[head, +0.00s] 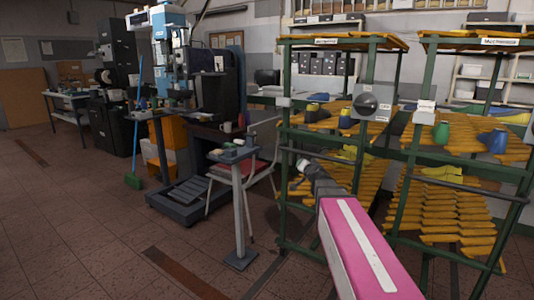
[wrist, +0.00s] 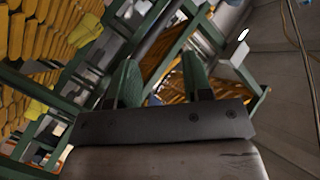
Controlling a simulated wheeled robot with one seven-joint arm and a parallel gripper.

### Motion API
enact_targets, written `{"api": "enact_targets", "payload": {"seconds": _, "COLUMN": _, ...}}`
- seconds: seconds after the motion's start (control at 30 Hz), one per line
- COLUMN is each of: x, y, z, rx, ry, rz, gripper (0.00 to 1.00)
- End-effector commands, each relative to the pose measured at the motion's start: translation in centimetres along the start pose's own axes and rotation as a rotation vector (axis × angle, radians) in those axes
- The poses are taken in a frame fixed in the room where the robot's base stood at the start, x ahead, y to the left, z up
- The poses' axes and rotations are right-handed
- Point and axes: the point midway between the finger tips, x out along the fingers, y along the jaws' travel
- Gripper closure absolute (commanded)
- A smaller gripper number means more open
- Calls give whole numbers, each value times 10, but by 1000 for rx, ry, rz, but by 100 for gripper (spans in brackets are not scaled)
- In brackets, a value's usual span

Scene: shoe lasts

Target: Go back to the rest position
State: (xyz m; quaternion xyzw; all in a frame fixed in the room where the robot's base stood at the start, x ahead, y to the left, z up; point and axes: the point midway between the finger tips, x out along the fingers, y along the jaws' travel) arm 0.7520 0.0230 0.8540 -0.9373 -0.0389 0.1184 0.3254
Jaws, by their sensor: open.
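My gripper (wrist: 162,78) shows in the wrist view with its two green-grey fingers spread apart. Nothing sits between the fingers. In the head view my pink arm reaches up from the lower right, and its dark end (head: 306,168) is in front of the green shelf rack, just right of a small pedestal stand. Whether the arm touches the rack I cannot tell.
Green racks (head: 284,110) with yellow shoe lasts (head: 450,212) stand close on the right. A small pedestal stand (head: 240,205) and a chair (head: 212,190) stand left of the arm. Floor at left is clear.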

Motion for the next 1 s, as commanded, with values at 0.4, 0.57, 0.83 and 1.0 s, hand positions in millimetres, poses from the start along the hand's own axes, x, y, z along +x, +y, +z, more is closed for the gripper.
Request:
{"api": "enact_targets", "payload": {"seconds": 0.4, "x": -113, "y": 125, "z": 212, "rx": -324, "ry": -843, "rz": 283, "gripper": 54}}
{"api": "enact_targets", "payload": {"seconds": 0.57, "x": -172, "y": 167, "z": 251, "rx": -399, "ry": -1094, "rz": 437, "gripper": 54}}
{"api": "enact_targets", "payload": {"seconds": 0.83, "x": -215, "y": 193, "z": 268, "rx": -445, "ry": -1261, "rz": 563, "gripper": 54}}
{"api": "enact_targets", "payload": {"seconds": 1.0, "x": -215, "y": 194, "z": 268, "rx": -446, "ry": -1264, "rz": 565, "gripper": 54}}
